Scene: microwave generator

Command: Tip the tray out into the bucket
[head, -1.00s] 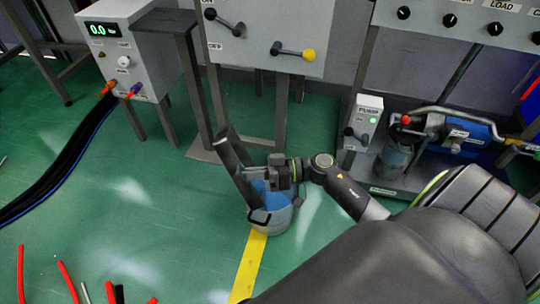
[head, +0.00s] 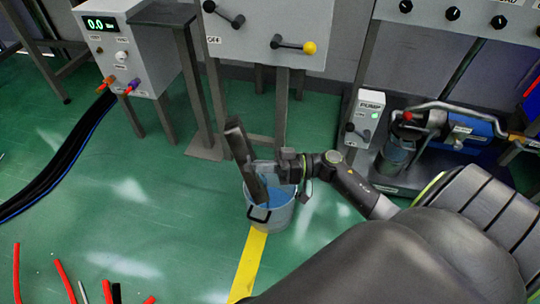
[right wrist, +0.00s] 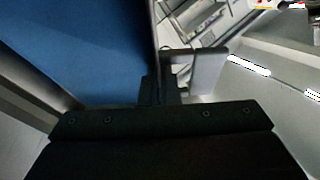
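The tray (head: 242,150) is a dark, narrow shape in the head view, steeply tilted and seen nearly edge-on. Its lower end is over the left part of the bucket's mouth. My right gripper (head: 273,172) is at its right side, above the bucket, and appears shut on it. In the right wrist view the fingers (right wrist: 157,90) meet at a thin edge. The bucket (head: 279,216) is grey and upright on the floor, with blue inside and a dark handle in front. I cannot tell whether anything is falling from the tray. My left gripper is not in view.
A grey panel with levers (head: 268,30) stands behind the bucket. A pump unit (head: 362,118) and a blue machine (head: 466,128) are to the right. Red rods (head: 65,281) lie at the lower left. The green floor left of the bucket is clear.

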